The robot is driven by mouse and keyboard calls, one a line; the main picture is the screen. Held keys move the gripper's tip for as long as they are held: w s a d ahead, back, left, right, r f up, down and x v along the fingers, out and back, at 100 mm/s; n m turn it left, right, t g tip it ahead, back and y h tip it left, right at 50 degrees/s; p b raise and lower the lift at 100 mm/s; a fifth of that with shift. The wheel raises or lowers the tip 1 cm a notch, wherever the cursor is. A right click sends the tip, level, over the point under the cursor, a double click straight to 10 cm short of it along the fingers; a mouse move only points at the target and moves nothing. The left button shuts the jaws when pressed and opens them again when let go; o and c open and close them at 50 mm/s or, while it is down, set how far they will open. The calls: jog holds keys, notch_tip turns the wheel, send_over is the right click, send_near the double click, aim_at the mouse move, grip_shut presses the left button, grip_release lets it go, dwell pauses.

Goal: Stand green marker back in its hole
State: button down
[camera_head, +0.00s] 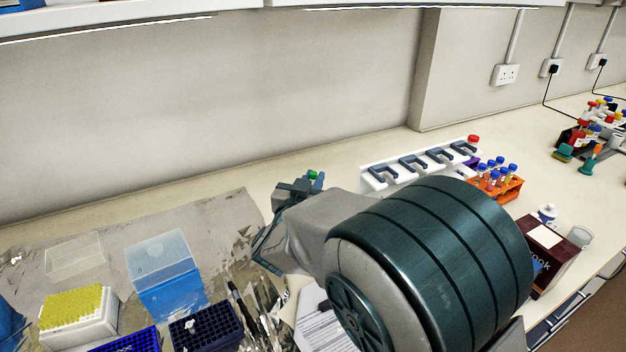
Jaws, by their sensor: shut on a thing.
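My gripper (268,238) is at the centre of the head view, over the bench at the right edge of the grey mat. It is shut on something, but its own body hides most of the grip. A small green piece (314,177) shows just behind the top of my gripper and fits the green marker. The rest of the marker is hidden, so its tilt cannot be told. I cannot make out its hole; my arm covers much of the bench in front.
A white rack with dark clips (378,180) and an orange tube rack (511,190) stand right of my gripper. Pipette tip boxes (168,285) (77,318) stand at the left. Dark pens or tools (236,298) are below my gripper. A dark red box (553,262) is at the right.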

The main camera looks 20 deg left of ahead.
jog(key=shift+f+b, duration=0.55)
jog(key=shift+f, duration=0.15)
jog(key=shift+f, duration=0.15)
jog(key=shift+f+b, duration=1)
jog(key=shift+f, duration=0.15)
jog(key=c, duration=1.3)
grip_release()
jog(key=shift+s, duration=0.1)
jog(key=s, duration=0.4)
jog(key=s+d, duration=0.1)
jog(key=s, duration=0.4)
jog(key=s+d+b, duration=0.1)
jog(key=s, duration=0.3)
jog(key=shift+s, duration=0.3)
